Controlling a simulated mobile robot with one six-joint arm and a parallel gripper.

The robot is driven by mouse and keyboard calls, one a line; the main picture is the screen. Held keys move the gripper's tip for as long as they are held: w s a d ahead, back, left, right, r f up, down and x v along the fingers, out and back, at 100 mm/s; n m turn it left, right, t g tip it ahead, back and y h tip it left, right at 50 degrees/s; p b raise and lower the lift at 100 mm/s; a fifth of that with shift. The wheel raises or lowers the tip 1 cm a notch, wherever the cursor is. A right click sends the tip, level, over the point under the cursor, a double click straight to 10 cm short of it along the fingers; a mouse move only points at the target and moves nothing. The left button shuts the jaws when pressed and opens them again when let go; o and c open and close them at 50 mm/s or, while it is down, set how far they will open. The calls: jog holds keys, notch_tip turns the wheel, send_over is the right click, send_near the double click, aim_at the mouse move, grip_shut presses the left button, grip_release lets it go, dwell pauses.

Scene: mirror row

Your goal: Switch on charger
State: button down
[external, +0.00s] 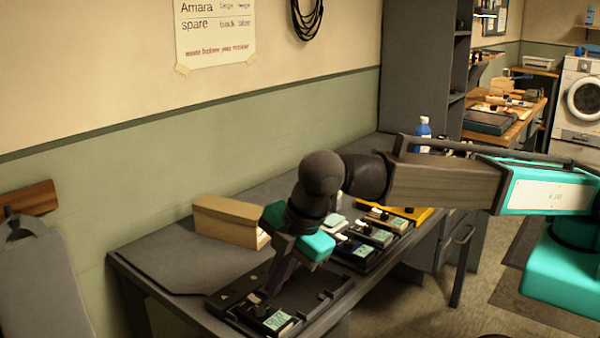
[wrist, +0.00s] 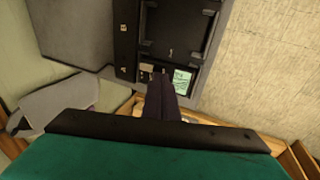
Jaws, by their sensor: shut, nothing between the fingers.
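A black charger-like unit with a shallow bay (external: 325,290) sits at the near end of the dark desk. In the wrist view its bay (wrist: 178,35) shows small clips along the sides and a dark strip with pale marks at the left. A small module with a pale green label (external: 277,321) is at its near end; the label also shows in the wrist view (wrist: 182,80). My gripper (external: 271,290) is shut and empty, pointing down at this end, beside the label. In the wrist view my fingertips (wrist: 162,82) overlap the module's edge; contact is unclear. I cannot make out a switch.
A cardboard box (external: 228,222) stands behind on the desk (external: 165,255). Several similar labelled units (external: 372,236) line the desk to the right, with a blue bottle (external: 423,130) farther back. Bare desk lies left of the box.

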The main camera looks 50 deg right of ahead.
jog(key=w+d+r+g+p, duration=0.1)
jog(key=w+d+r+p, duration=0.2)
jog(key=d, duration=0.5)
jog(key=w+d+r+g+y+p, duration=0.1)
jog(key=w+d+r+p, duration=0.2)
jog(key=d, duration=0.6)
jog(key=w+d+r+g+y+p, duration=0.1)
jog(key=w+d+r+p, duration=0.2)
jog(key=d, duration=0.6)
jog(key=w+r, duration=0.1)
jog(key=w, duration=0.1)
jog(key=shift+w+d, duration=0.2)
jog(key=shift+w, duration=0.1)
jog(key=shift+f, duration=0.1)
jog(key=shift+p+x, duration=1.4)
jog(key=shift+x, duration=3.5)
jog(key=shift+d+p+x, duration=0.15)
jog(key=shift+p+x, duration=0.15)
jog(key=shift+x, duration=0.65)
jog(key=shift+d+p+x, duration=0.15)
jog(key=shift+p+x, duration=0.15)
jog(key=shift+x, duration=0.65)
jog(key=shift+f, duration=0.1)
jog(key=shift+g, duration=0.3)
